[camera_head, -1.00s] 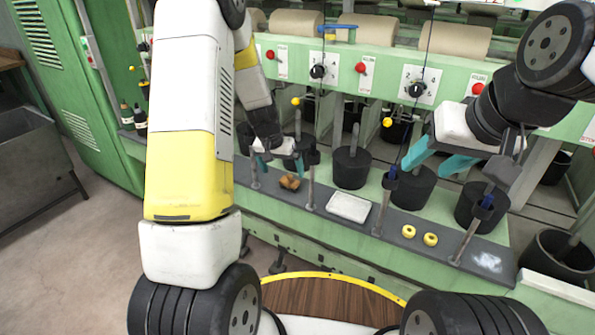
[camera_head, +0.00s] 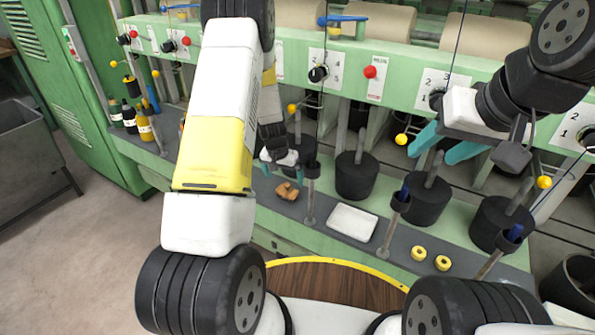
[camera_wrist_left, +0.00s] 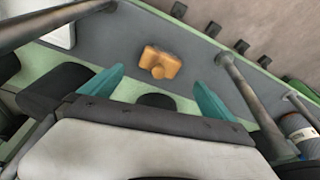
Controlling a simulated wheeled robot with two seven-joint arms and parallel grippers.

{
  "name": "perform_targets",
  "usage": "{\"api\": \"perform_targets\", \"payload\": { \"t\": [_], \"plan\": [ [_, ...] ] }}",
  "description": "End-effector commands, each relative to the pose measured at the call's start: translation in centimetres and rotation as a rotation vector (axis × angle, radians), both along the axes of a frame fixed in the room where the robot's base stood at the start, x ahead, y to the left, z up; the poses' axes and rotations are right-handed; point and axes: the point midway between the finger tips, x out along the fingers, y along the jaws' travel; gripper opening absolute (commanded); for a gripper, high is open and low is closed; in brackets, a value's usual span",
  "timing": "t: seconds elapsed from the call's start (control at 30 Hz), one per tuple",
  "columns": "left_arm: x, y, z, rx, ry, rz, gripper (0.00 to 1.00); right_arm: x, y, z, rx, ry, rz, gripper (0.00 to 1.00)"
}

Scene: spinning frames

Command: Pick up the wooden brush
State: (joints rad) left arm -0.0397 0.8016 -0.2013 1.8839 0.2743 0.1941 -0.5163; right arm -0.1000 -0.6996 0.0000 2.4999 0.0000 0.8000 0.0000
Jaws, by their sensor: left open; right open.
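The wooden brush (camera_head: 287,191) is a small orange-brown block on the grey shelf of the green machine. In the left wrist view the brush (camera_wrist_left: 159,62) lies just beyond the fingertips, between their lines. My left gripper (camera_head: 284,168) is open and empty, close above the brush and a little behind it in the head view. Its teal fingers (camera_wrist_left: 160,88) stand wide apart in the wrist view and do not touch the brush. My right gripper (camera_head: 438,150) is open and empty, over the black cylinders further right.
A white tray (camera_head: 352,222) lies right of the brush, with two yellow rings (camera_head: 430,258) further right. Metal posts (camera_head: 312,200) rise from the shelf near the brush. Black cylinders (camera_head: 356,177) stand behind. Bottles (camera_head: 130,117) stand at the shelf's left end.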

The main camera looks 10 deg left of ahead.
Motion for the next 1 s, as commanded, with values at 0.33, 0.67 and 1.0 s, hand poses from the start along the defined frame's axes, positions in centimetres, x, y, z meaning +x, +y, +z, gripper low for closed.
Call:
{"api": "perform_targets", "payload": {
  "t": [0.33,0.67,1.0],
  "plan": [
    [0.8,-0.2,-3.3,0.000,0.003,0.000,1.00,0.0,0.0,0.0,0.000,0.000,0.000,0.51],
    [2.0,-0.5,-7.4,0.000,0.001,0.000,1.00,0.0,0.0,0.0,0.000,0.000,0.000,0.51],
    [2.1,-0.5,-7.5,0.000,0.000,0.000,0.84,0.0,0.0,0.0,0.000,0.000,0.000,0.51]
  ]
}}
